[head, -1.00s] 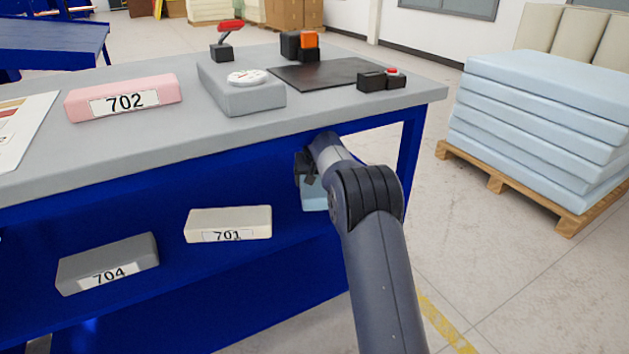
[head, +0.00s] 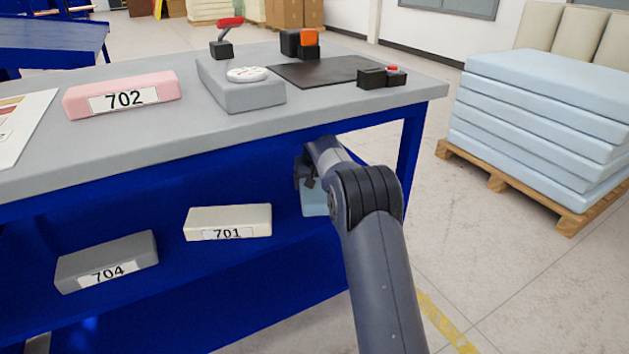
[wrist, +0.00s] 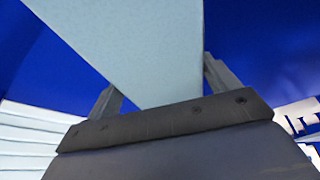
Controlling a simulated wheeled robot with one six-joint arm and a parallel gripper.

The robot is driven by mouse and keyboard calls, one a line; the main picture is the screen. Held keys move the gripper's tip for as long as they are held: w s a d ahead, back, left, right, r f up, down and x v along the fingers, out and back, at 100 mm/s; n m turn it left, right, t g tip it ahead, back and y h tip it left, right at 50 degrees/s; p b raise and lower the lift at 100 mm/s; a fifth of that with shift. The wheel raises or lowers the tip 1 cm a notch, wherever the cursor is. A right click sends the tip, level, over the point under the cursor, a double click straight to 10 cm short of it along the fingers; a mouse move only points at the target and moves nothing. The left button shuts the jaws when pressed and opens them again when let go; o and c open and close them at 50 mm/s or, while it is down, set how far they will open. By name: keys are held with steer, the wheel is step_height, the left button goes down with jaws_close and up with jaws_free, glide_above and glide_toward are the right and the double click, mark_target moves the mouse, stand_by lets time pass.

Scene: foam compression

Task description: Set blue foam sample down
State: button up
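The light blue foam sample (head: 315,200) is below the bench top at the right end of the lower shelf, mostly hidden behind my arm. I cannot tell whether its underside touches the shelf. My gripper (head: 306,178) is at its upper part. In the wrist view the foam (wrist: 150,50) lies between the two fingers of my gripper (wrist: 163,80), which meet its sides, so it looks shut on the foam. The blue lower shelf (head: 210,290) also holds a cream sample 701 (head: 228,220) and a grey sample 704 (head: 107,262), left of the blue one.
The grey bench top (head: 150,140) overhangs the shelf, close above my gripper. On it are a pink sample 702 (head: 122,95), a grey device with a dial (head: 240,92), and a black mat (head: 325,71). A pallet of blue foam slabs (head: 540,120) stands at right.

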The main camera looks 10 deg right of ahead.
mark_target(319, 206)
steer(key=o, duration=0.3)
step_height(319, 206, up, 2)
steer(key=shift+s+r+p, duration=0.15)
steer(key=shift+r+p, duration=0.1)
steer(key=shift+p, duration=0.25)
steer(key=shift+s+f+b, duration=0.2)
steer(key=shift+s+b, duration=0.1)
steer(key=shift+b, duration=0.05)
steer(key=s+b, duration=0.2)
steer(key=s, duration=0.1)
steer(key=s+b, duration=0.2)
steer(key=s, duration=0.2)
steer(key=s+a+b, duration=0.1)
steer(key=s+b, duration=0.1)
steer(key=s, duration=0.2)
steer(key=shift+s+r, duration=0.1)
steer(key=shift+s, duration=0.15)
steer(key=shift+w, duration=0.15)
